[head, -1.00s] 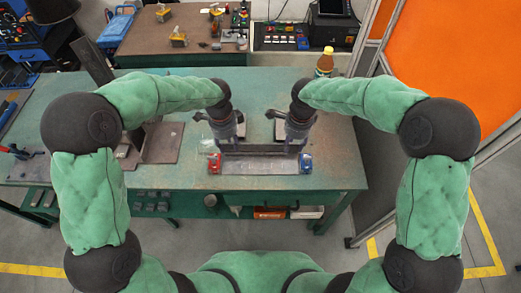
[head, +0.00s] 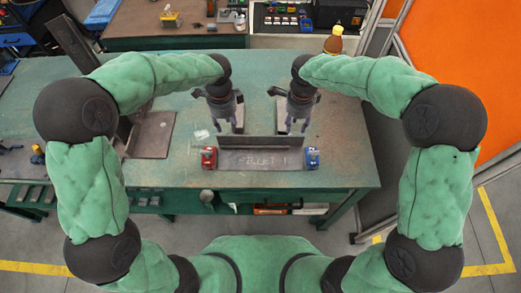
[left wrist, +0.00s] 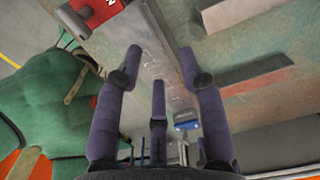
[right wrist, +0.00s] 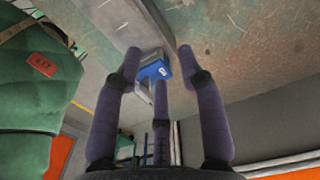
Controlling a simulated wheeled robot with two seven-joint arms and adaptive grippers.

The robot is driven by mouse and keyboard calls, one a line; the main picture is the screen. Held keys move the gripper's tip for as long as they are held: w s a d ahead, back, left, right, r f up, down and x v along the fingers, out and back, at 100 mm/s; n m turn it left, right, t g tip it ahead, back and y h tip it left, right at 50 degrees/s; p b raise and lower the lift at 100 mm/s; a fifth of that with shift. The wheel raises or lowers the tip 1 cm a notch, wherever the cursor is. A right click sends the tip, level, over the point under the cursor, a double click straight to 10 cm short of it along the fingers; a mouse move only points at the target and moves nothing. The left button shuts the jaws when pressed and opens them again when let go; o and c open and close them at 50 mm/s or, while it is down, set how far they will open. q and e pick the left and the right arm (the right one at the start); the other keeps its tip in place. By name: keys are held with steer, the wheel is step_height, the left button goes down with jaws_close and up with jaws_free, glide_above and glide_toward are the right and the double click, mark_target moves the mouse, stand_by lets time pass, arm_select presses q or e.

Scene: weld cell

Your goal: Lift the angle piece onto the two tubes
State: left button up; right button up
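The angle piece (head: 247,143) is a long dark grey strip standing upright along the back of a flat plate with chalk writing (head: 260,160), near the table's front. The two tubes appear to be the short grey bars behind it, the left one (head: 239,120) and the right one (head: 285,118); they partly hide behind my grippers. My left gripper (head: 224,112) and right gripper (head: 297,110) hang behind the angle piece, beside the bars. The left wrist view (left wrist: 156,62) and right wrist view (right wrist: 157,60) show both with fingers spread and nothing between them.
A dark plate (head: 152,135) lies on the table to the left. A bottle (head: 333,42) stands at the back right. The table's right side is clear.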

mark_target(229, 136)
arm_select(q)
steer(key=shift+f, duration=0.1)
arm_select(e)
steer(key=shift+f, duration=0.1)
arm_select(q)
step_height(229, 136, down, 11)
steer(key=shift+r, duration=0.15)
arm_select(e)
step_height(229, 136, down, 11)
steer(key=shift+r, duration=0.15)
arm_select(q)
jaws_close()
arm_select(e)
jaws_close()
arm_select(q)
steer(key=shift+w+r, duration=0.15)
steer(key=shift+r, duration=0.05)
arm_select(e)
steer(key=shift+w+r, duration=0.15)
steer(key=shift+r, duration=0.05)
